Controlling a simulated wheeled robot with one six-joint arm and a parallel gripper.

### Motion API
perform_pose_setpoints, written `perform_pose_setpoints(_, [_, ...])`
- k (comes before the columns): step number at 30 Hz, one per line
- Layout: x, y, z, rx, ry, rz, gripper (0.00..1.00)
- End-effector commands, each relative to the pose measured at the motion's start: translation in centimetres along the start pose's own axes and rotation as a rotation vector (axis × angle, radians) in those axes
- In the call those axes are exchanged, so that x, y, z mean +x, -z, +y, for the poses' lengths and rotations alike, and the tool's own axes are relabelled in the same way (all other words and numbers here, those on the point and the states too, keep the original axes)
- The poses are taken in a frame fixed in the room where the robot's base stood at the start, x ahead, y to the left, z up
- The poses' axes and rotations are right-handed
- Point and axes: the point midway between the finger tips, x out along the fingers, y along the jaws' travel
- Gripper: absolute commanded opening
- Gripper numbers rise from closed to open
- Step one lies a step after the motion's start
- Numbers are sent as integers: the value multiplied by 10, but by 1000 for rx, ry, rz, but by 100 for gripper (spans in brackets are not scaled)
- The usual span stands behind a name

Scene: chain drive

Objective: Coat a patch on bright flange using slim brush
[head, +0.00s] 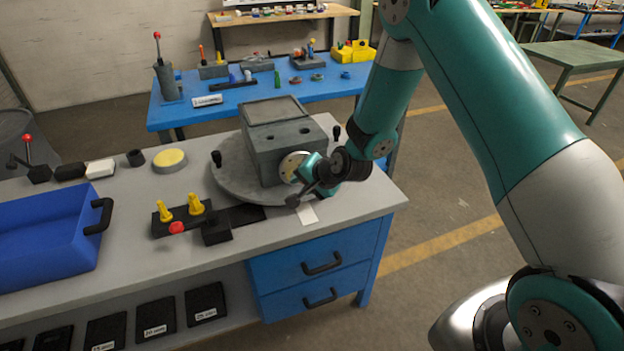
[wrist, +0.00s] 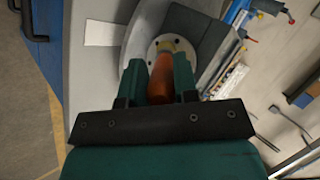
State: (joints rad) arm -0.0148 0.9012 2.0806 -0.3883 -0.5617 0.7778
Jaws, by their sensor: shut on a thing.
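The bright flange (head: 291,167) is a pale round disc on the front face of a grey housing (head: 275,145). It also shows in the wrist view, as a light disc with bolt holes (wrist: 189,50). My gripper (head: 311,170) is right in front of the flange, at its right side in the head view. In the wrist view my gripper (wrist: 159,66) is shut on the slim brush (wrist: 161,80), which has an orange-brown handle. The brush's yellowish tip overlaps the flange face; I cannot tell whether it touches. In the head view the brush is hidden by my gripper.
The housing stands on a round grey turntable (head: 232,180) with black knobs. A black holder (head: 178,221) with yellow pegs and a red knob stands in front. A blue bin (head: 50,240) is at left. A white card (head: 307,214) lies near the bench's front edge.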

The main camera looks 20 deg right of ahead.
Motion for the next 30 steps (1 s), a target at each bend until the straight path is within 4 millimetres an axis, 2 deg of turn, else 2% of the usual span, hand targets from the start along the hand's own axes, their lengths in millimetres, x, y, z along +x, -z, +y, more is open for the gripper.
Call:
perform_pose_setpoints(6, [4,-11,-8,0,2,1,4])
perform_pose_setpoints(17, [-7,-8,-20,1,1,1,4])
perform_pose_setpoints(30, [-17,18,0,3,-1,2,4])
